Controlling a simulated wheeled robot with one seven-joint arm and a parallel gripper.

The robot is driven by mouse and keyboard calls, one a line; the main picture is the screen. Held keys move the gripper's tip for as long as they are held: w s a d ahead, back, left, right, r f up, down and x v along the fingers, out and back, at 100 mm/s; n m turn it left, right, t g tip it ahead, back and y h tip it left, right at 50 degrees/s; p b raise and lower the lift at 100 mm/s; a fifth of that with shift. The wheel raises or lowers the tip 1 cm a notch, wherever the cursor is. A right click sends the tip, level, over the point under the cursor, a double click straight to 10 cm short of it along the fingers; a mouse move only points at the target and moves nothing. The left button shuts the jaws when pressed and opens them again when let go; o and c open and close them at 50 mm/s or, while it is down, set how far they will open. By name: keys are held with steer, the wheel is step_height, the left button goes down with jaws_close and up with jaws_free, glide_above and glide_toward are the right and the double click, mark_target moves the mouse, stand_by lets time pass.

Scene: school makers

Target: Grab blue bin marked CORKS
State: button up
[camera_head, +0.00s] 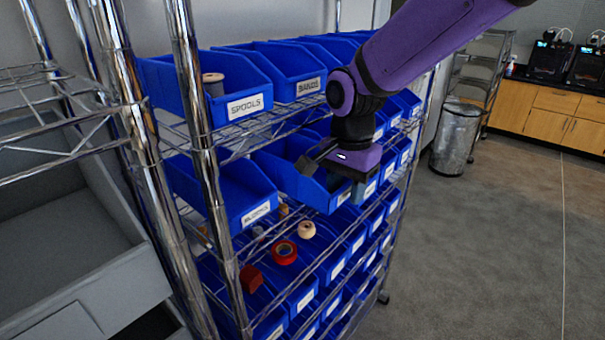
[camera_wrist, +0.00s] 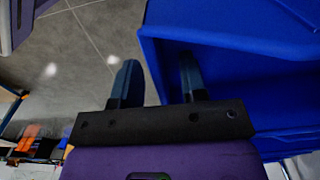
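A blue bin (camera_head: 277,174) on the middle shelf lies under my gripper (camera_head: 330,158). Its front is partly covered by the gripper, and I cannot read its label, so I cannot confirm that it says CORKS. In the wrist view, my gripper (camera_wrist: 158,82) has its two fingers apart. The rim of the blue bin (camera_wrist: 225,40) passes between them. The left finger is outside the bin over the floor, and the right finger is on the bin's inner side. I see no finger pressed on the wall.
A chrome wire rack (camera_head: 188,100) holds rows of blue bins, including one marked SPOOLS (camera_head: 240,110) above. Lower bins hold a red tape roll (camera_head: 284,252) and other small items. A metal trash can (camera_head: 456,140) stands behind right. The floor (camera_head: 480,260) at right is clear.

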steer(key=shift+c, duration=0.4)
jaws_close()
steer(key=shift+r, duration=0.1)
